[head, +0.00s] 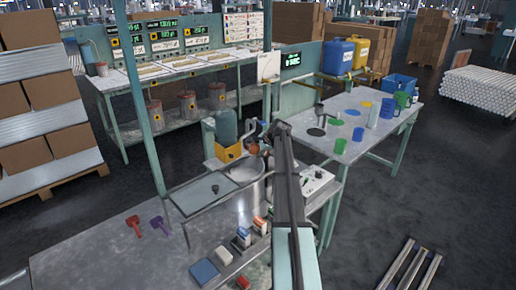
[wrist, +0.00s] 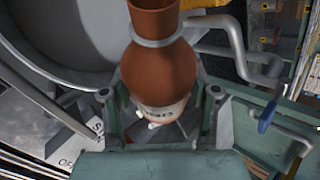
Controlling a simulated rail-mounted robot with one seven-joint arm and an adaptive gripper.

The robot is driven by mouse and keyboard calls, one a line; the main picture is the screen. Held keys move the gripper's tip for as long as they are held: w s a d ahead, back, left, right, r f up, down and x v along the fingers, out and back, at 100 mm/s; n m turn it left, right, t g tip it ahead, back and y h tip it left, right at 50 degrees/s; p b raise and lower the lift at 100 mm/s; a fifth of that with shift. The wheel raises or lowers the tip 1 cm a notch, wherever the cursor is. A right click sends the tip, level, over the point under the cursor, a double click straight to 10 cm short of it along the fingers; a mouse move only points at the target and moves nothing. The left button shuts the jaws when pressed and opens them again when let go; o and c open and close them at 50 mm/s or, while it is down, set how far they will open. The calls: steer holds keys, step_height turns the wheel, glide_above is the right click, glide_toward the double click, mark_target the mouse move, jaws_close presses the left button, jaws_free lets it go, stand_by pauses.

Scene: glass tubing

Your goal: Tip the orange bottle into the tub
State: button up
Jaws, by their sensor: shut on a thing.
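The orange bottle (wrist: 165,70) is brown-orange with a round body, a narrower neck, a pale collar and a pale printed label. In the wrist view it sits between the two fingers of my gripper (wrist: 161,98), which is shut on its labelled part. Its neck points to the top of the picture. The tub (wrist: 75,48) is a large round grey metal vessel at the upper left of the wrist view, beside the bottle. In the head view the tub (head: 245,170) stands left of my arm. There the bottle and fingertips are small and cluttered, hard to separate.
A curved grey pipe (wrist: 235,45) and a blue-handled valve (wrist: 265,120) are close on the bottle's right. Small boxes (head: 243,237) stand on the front bench. A side table (head: 350,110) holds coloured cups.

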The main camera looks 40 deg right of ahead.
mark_target(250, 147)
steer(key=shift+r+m+y+p, duration=0.4)
steer(key=shift+r+y+p, duration=0.3)
steer(key=shift+r, duration=0.1)
steer(key=y+p, duration=0.1)
steer(key=a+r+m+y+p, duration=0.1)
steer(key=a+m+y+p, duration=0.1)
steer(key=y, duration=0.1)
steer(key=shift+a+r, duration=0.25)
steer(key=a+m+y+p, duration=0.1)
steer(key=y+p, duration=0.1)
steer(key=a+m+y+p, duration=0.1)
steer(key=a+y+p, duration=0.1)
steer(key=p, duration=0.1)
steer(key=shift+s+a+r+t, duration=0.15)
steer(key=shift+a+t, duration=0.1)
steer(key=shift+t, duration=0.15)
steer(key=shift+r+p, duration=0.95)
steer(key=shift+r, duration=0.9)
